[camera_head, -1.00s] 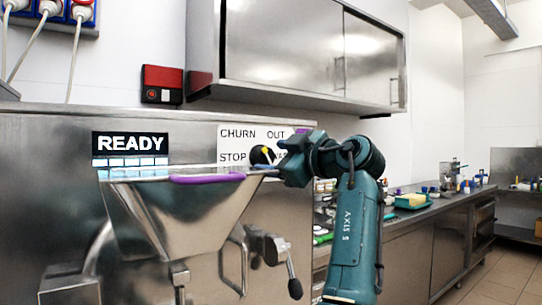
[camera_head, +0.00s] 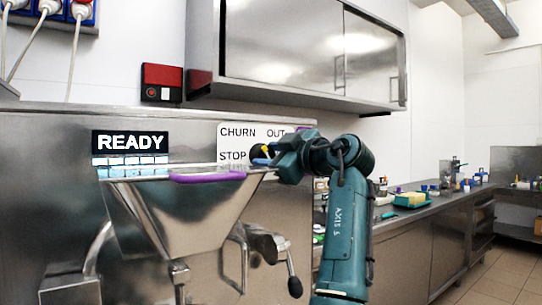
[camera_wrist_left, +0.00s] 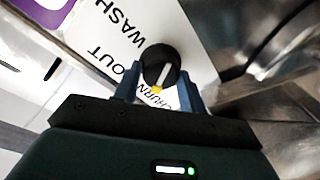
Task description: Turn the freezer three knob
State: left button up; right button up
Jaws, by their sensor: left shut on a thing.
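The black round knob (camera_head: 255,151) with a yellow mark sits on the white label plate of the freezer front, among the words CHURN, OUT, STOP and a partly covered word. In the left wrist view the knob (camera_wrist_left: 160,67) shows a white line with a yellow end pointing toward my gripper, near CHURN and OUT. My left gripper (camera_head: 263,160) is at the knob's lower right in the head view. In the left wrist view its blue fingers (camera_wrist_left: 157,85) stand on either side of the knob, shut on it. My right gripper is not in view.
A steel hopper (camera_head: 185,220) with a purple-marked rim stands just left of and below the knob. A lever with a black handle (camera_head: 293,280) hangs below. A READY display (camera_head: 130,142) is to the left. A wall cabinet (camera_head: 300,50) hangs above; a cluttered counter (camera_head: 420,215) runs right.

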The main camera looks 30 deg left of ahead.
pick_arm(q)
jog(key=shift+c, duration=0.2)
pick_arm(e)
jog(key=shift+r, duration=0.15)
pick_arm(q)
jog(key=shift+m+p, duration=0.35)
jog(key=shift+m, duration=0.05)
jog(key=shift+r+m+p, duration=0.1)
jog(key=shift+m+p, duration=0.3)
jog(key=shift+m, duration=0.2)
jog(key=m+p, duration=0.1)
jog(key=m, duration=0.1)
jog(key=shift+m, duration=0.4)
jog(key=m+p, duration=0.1)
jog(key=m, duration=0.1)
jog(key=shift+m+t, duration=0.4)
jog(key=shift+m+y+p, duration=0.3)
jog(key=shift+m+p, duration=0.4)
jog(key=shift+m, duration=0.5)
jog(key=shift+f+m+p, duration=0.2)
jog(key=shift+m+p, duration=0.15)
jog(key=shift+m, duration=0.65)
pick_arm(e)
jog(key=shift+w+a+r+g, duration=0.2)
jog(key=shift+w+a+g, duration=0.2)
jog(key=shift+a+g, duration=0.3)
pick_arm(q)
jog(key=shift+m, duration=0.3)
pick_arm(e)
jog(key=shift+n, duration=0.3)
